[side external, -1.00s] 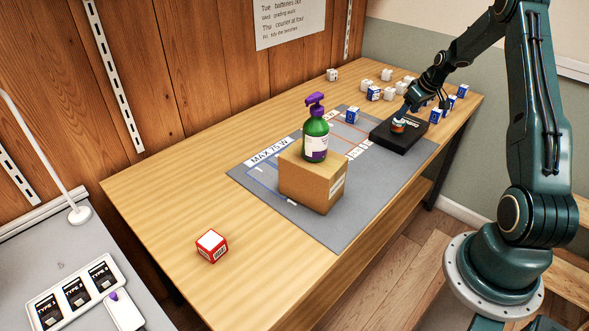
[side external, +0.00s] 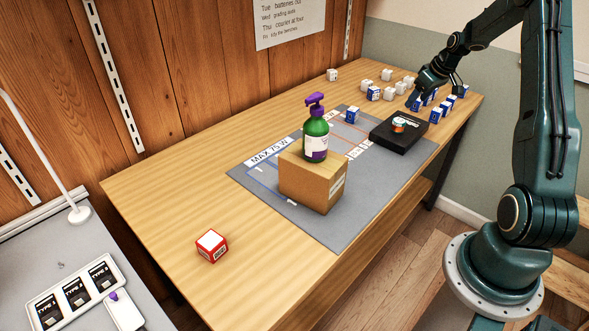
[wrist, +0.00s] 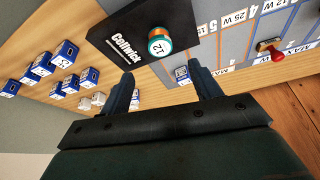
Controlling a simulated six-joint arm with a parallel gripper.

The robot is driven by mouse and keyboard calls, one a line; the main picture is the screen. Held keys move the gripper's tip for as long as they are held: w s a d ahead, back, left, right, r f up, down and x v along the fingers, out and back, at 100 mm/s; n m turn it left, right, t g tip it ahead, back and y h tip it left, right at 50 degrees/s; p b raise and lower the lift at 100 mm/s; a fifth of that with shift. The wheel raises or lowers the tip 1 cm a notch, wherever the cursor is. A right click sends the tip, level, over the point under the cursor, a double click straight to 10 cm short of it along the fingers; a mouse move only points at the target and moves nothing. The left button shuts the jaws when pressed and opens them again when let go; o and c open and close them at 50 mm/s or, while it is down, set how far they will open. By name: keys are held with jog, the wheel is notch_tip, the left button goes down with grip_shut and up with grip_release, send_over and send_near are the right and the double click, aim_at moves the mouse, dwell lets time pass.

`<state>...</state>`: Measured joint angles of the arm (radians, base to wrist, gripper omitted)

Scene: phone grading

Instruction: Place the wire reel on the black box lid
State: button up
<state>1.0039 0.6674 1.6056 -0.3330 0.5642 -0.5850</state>
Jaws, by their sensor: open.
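The wire reel (side external: 399,125), small with an orange band and a pale top, sits on the black box lid (side external: 386,138) at the far right of the table. In the wrist view the reel (wrist: 160,46) stands on the lid (wrist: 114,38) near its right end, beside the printed name. My gripper (side external: 415,104) is beyond the lid, apart from the reel. In the wrist view its two fingers (wrist: 163,82) are spread with nothing between them, and the reel lies past the fingertips.
Several blue and white small boxes (side external: 374,93) stand behind the lid. A cardboard box (side external: 312,182) bears a green spray bottle (side external: 316,139) on the grey mat (side external: 340,232). A red and white box (side external: 212,246) is at the front left. The table's left part is mostly clear.

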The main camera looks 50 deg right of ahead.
jog(key=a+r+n, duration=0.1)
jog(key=a+r, duration=0.7)
jog(key=a, duration=0.5)
jog(key=a+r, duration=0.9)
jog(key=a, duration=0.4)
jog(key=s+a+n+t, duration=0.1)
jog(key=s+a, duration=1.6)
jog(key=s, duration=0.1)
jog(key=shift+s+r+y, duration=0.25)
jog(key=shift+r+y, duration=0.1)
jog(key=shift+y, duration=0.05)
